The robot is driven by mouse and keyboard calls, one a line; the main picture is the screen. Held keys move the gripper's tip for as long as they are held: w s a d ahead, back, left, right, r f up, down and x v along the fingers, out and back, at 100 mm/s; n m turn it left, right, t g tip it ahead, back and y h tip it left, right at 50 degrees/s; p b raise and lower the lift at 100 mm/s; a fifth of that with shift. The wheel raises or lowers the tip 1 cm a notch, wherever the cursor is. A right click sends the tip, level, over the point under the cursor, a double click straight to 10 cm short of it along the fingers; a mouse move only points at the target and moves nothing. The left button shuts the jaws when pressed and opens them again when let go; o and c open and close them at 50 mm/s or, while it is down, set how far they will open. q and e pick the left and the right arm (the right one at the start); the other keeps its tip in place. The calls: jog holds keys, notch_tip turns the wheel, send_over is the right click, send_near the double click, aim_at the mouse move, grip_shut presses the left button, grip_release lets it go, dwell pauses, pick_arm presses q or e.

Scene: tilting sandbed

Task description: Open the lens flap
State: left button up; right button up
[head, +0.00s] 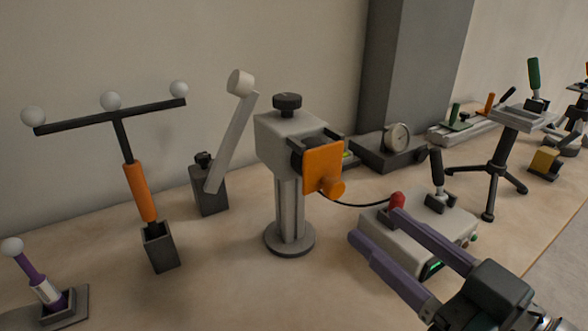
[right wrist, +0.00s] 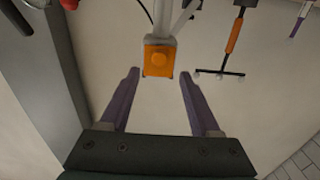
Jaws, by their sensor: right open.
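The lens flap is an orange square plate (head: 318,166) with a round orange knob (head: 334,187). It sits across the front of a grey camera-like box (head: 280,132) on a post, with a dark round part showing behind its top edge. In the right wrist view the flap (right wrist: 159,61) shows face-on, ahead of and between my fingertips. My right gripper (head: 376,222) is open and empty, right of and below the flap in the head view, apart from it. My left gripper is not in view.
A grey box (head: 421,222) with a red knob and a black-handled lever lies under my right fingers. A black cable runs behind it. Left stand a tilted grey lever (head: 230,140) and an orange-handled T-bar (head: 138,187). A dial gauge (head: 396,138) and a tripod (head: 497,165) are right.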

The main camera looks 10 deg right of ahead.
aim_at(338, 192)
jog(key=x, duration=0.8)
jog(key=shift+w+b, duration=0.2)
jog(key=shift+b, duration=0.15)
jog(key=shift+c, duration=0.2)
grip_shut()
dwell(0.8)
